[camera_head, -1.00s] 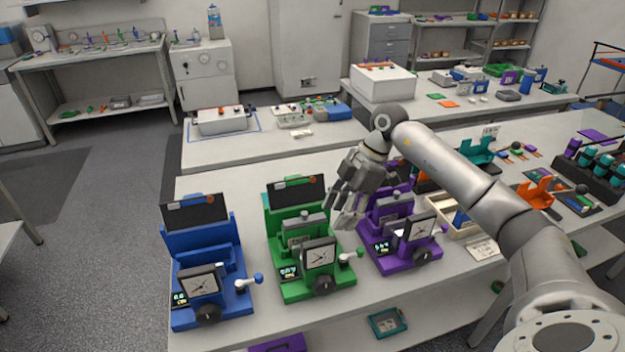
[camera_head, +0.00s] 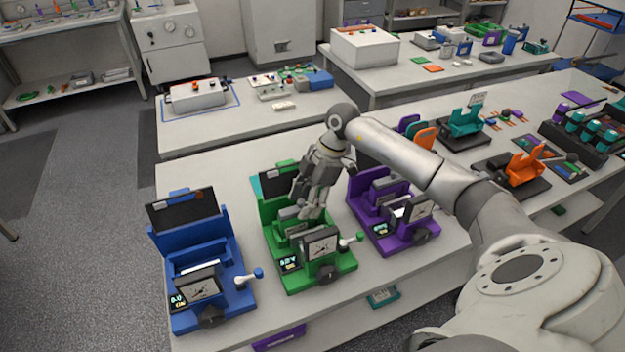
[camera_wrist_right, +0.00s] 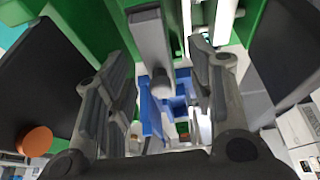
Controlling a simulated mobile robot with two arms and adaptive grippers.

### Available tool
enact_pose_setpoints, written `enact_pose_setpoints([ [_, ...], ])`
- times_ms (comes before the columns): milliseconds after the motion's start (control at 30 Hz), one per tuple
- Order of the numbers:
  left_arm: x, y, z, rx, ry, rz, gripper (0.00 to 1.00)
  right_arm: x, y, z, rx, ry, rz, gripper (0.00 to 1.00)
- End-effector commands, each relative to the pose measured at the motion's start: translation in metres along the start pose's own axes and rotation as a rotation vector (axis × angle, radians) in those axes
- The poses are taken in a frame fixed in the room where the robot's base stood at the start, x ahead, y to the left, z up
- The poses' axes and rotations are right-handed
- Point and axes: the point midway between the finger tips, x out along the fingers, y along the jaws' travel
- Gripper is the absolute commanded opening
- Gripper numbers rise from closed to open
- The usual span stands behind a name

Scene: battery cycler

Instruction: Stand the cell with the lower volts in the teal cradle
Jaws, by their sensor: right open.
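The teal cradle (camera_head: 466,122) stands at the back right of the near table, with nothing seen standing in it. Three cyclers stand at the front: blue (camera_head: 203,262), green (camera_head: 315,262) and purple (camera_head: 395,222). Each has a small lit readout and a dial; the digits are too small to read surely. My right gripper (camera_head: 312,208) is open over the green cycler. In the right wrist view, a grey bar with a round end (camera_wrist_right: 150,48) lies between the open fingers, not gripped; I cannot tell whether it is a cell or a machine part. My left gripper is not in view.
An orange cradle (camera_head: 524,166) stands in front of the teal one. A dark rack of teal-banded cells (camera_head: 590,130) is at the far right. My right arm crosses above the purple cycler.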

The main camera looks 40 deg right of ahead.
Motion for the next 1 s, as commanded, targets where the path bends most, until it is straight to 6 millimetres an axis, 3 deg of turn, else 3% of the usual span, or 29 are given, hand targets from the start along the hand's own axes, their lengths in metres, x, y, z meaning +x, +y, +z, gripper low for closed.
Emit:
enact_pose_setpoints([
  [133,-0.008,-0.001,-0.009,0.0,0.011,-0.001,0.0,0.018,0.0,-0.001,0.0,0.002,-0.001,0.5],
  [333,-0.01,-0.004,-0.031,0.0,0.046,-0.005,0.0,0.031,0.0,0.0,-0.001,0.0,0.0,0.5],
  [600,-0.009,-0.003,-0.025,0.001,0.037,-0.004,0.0,0.032,0.0,0.0,-0.001,0.0,0.001,0.49],
  [1000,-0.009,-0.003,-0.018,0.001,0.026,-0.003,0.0,0.031,0.0,0.0,-0.001,0.0,0.001,0.0],
])
